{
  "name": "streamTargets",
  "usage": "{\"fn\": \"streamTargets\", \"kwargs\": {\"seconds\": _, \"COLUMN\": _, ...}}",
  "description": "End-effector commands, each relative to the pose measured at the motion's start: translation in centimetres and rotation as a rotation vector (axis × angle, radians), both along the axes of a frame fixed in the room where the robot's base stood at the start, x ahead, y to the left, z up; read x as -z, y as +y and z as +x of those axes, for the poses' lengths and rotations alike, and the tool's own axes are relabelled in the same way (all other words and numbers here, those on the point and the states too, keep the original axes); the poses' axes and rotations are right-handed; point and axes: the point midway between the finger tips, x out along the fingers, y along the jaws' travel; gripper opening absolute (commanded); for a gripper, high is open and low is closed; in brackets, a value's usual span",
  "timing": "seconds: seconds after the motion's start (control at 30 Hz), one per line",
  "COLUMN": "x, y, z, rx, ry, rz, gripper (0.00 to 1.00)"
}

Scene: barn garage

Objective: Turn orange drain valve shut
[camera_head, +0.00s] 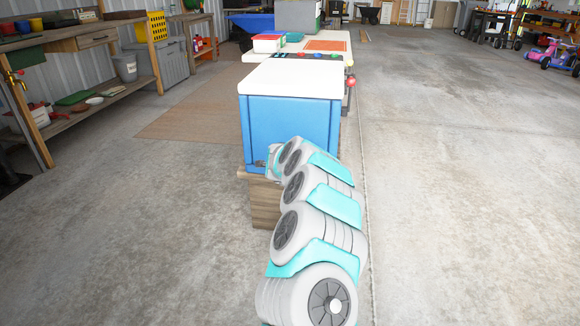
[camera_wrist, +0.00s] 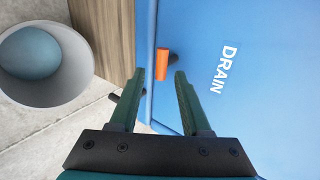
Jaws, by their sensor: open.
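The orange drain valve (camera_wrist: 162,65) shows in the wrist view as a short orange handle on the face of the blue cabinet (camera_wrist: 200,25), beside the white word DRAIN. My gripper (camera_wrist: 160,74) is open, with its two green fingers pointing at the cabinet. The handle appears between the fingertips in the picture; I cannot tell whether either finger touches it. A small dark part shows beside the left finger. In the head view the blue cabinet (camera_head: 288,128) has a white top, and my arm hides the valve and most of my gripper.
A pale bucket (camera_wrist: 75,75) with a blue-green inside stands left of the cabinet in the wrist view, near a wooden support (camera_wrist: 105,35). A wooden workbench (camera_head: 88,32) lines the left wall.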

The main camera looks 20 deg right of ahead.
Motion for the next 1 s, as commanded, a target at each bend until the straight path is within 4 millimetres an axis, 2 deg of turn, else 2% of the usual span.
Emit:
{"fn": "streamTargets", "kwargs": {"seconds": 0.37, "x": -0.4, "y": 0.5, "z": -0.7, "rx": 0.0, "ry": 0.002, "rz": 0.003, "gripper": 0.47}}
{"fn": "streamTargets", "kwargs": {"seconds": 1.0, "x": -4.0, "y": 3.4, "z": -5.0, "rx": -0.002, "ry": -0.001, "rz": 0.001, "gripper": 0.47}}
